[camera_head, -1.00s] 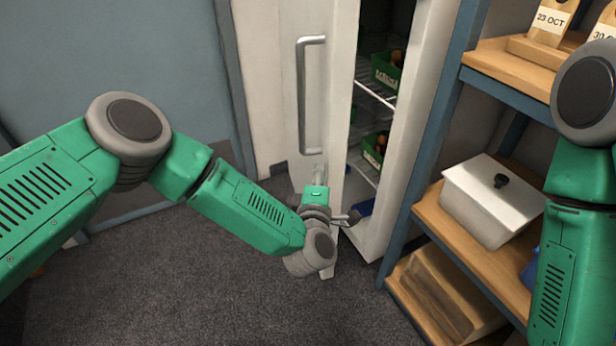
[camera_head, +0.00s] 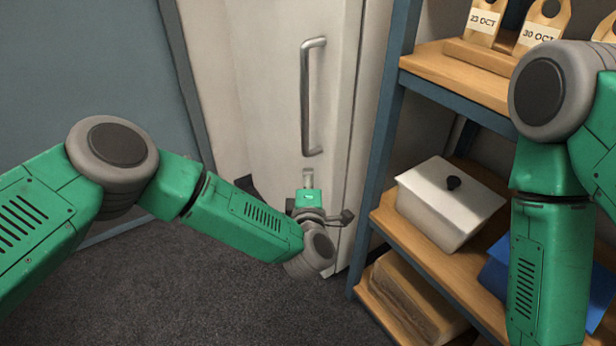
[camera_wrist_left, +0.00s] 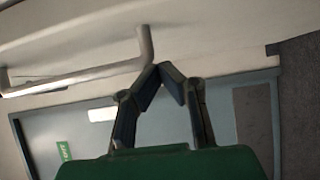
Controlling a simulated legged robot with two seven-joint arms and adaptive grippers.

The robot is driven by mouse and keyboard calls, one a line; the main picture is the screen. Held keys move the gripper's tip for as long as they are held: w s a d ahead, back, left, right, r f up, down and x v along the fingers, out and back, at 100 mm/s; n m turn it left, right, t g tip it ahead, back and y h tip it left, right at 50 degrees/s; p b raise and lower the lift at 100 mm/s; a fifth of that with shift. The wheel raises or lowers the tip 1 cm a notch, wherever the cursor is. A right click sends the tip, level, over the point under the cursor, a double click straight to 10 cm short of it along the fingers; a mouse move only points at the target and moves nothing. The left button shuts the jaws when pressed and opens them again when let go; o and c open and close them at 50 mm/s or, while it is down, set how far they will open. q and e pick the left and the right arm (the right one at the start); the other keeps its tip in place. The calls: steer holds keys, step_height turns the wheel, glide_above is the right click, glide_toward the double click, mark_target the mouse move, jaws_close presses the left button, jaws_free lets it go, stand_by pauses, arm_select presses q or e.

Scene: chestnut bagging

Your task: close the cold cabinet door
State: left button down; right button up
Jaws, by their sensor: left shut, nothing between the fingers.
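The white cold cabinet door (camera_head: 268,85) stands flush or nearly flush with its frame, and no interior shows; I cannot tell if the last gap is gone. Its upright metal handle (camera_head: 313,95) also shows at the top left of the left wrist view (camera_wrist_left: 75,77). My left gripper (camera_head: 343,217) is low in front of the door, below the handle and to its right. Its fingers meet at the tips in the left wrist view (camera_wrist_left: 166,70), shut and empty, close to the door; contact is unclear. My right arm is at the right edge, its gripper out of frame.
A blue-framed shelf unit (camera_head: 388,125) stands right beside the cabinet. Dark carpet (camera_head: 190,300) is clear at the lower left.

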arm_select(q)
steer(key=s, duration=1.2)
steer(key=s+a+f+m+g+h+p, duration=0.6)
steer(key=s+m+g, duration=0.3)
steer(key=s+m, duration=0.3)
steer(key=s+a+m+g+y+p, duration=0.2)
steer(key=s+a+m+g, duration=0.1)
steer(key=s+a, duration=0.5)
steer(key=s+a+m+g+y+p, duration=0.2)
steer(key=s+a+g, duration=0.3)
steer(key=s+a, duration=0.4)
steer(key=a+m+y, duration=0.1)
steer(key=a, duration=0.3)
steer(key=shift+a+r+m+y+p, duration=0.3)
steer(key=shift+a+r+m+p, duration=0.05)
steer(key=shift+m, duration=0.05)
